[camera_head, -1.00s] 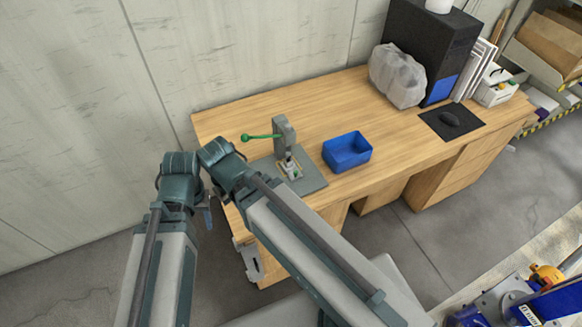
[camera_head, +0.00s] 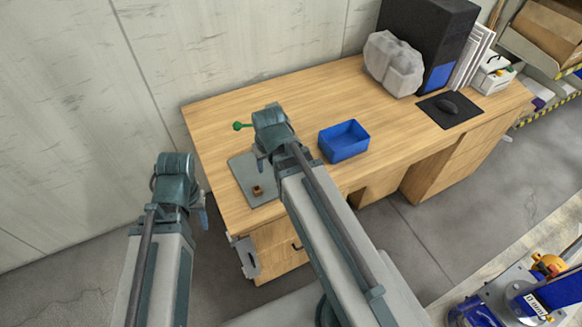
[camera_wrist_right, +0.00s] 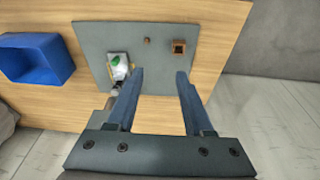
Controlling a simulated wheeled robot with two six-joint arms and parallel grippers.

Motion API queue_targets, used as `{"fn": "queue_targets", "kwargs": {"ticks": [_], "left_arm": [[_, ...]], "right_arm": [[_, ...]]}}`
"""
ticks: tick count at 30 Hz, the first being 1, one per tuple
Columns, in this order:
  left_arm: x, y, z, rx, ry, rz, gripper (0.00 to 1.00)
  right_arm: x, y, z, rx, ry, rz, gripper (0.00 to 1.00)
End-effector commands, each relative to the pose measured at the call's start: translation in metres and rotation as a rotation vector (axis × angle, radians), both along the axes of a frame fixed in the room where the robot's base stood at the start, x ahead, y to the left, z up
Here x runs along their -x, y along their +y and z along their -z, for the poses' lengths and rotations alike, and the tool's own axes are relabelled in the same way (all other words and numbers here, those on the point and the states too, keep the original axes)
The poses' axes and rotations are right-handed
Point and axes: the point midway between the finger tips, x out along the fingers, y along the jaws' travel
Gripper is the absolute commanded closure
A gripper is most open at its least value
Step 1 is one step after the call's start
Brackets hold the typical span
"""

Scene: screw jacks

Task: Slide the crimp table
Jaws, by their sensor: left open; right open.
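A grey base plate (camera_head: 240,172) lies at the near left of the wooden desk. A press with a green-knobbed lever (camera_head: 238,126) stands on it, its body hidden behind my right arm in the head view. In the right wrist view the plate (camera_wrist_right: 90,38) bears a small white part with a green top (camera_wrist_right: 118,67), and a brown square socket (camera_wrist_right: 179,47). I cannot tell which part is the crimp table. My right gripper (camera_wrist_right: 160,76) is open and empty over the plate, beside the white part. My left gripper (camera_head: 204,216) is open, off the desk's left edge.
A blue bin (camera_head: 344,141) stands right of the plate; it also shows in the right wrist view (camera_wrist_right: 36,60). A plastic-wrapped bundle (camera_head: 393,65), a black cabinet (camera_head: 430,35) and a mouse on a dark mat (camera_head: 432,112) are farther right. Bare desk lies behind the plate.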

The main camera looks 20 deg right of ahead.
Motion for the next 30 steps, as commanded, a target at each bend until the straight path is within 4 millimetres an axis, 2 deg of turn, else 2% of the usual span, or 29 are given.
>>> {"fn": "queue_targets", "kwargs": {"ticks": [1,3,6,9,13,20,26,30], "left_arm": [[0.000,0.000,0.014,0.000,0.000,0.000,0.50],[0.000,0.000,0.020,0.000,0.000,0.000,0.50],[0.000,0.000,0.027,0.000,0.000,-0.001,0.50],[0.000,0.000,0.030,0.000,0.000,-0.001,0.50],[0.000,0.000,0.030,0.000,0.000,-0.001,0.50],[0.000,0.000,0.033,0.000,0.000,-0.001,0.50],[0.000,0.000,0.047,0.000,0.000,0.000,0.50],[0.000,0.000,0.064,0.000,0.000,0.000,0.50]], "right_arm": [[-0.010,-0.024,0.012,-0.007,-0.035,0.049,0.48],[-0.019,-0.050,0.016,-0.012,-0.081,0.098,0.48],[-0.027,-0.078,0.019,-0.015,-0.129,0.150,0.48],[-0.031,-0.095,0.020,-0.015,-0.158,0.182,0.48],[-0.033,-0.103,0.019,-0.014,-0.173,0.195,0.48],[-0.034,-0.103,0.022,-0.014,-0.173,0.194,0.48],[-0.039,-0.104,0.036,-0.014,-0.172,0.194,0.48],[-0.045,-0.105,0.053,-0.014,-0.172,0.194,0.48]]}}
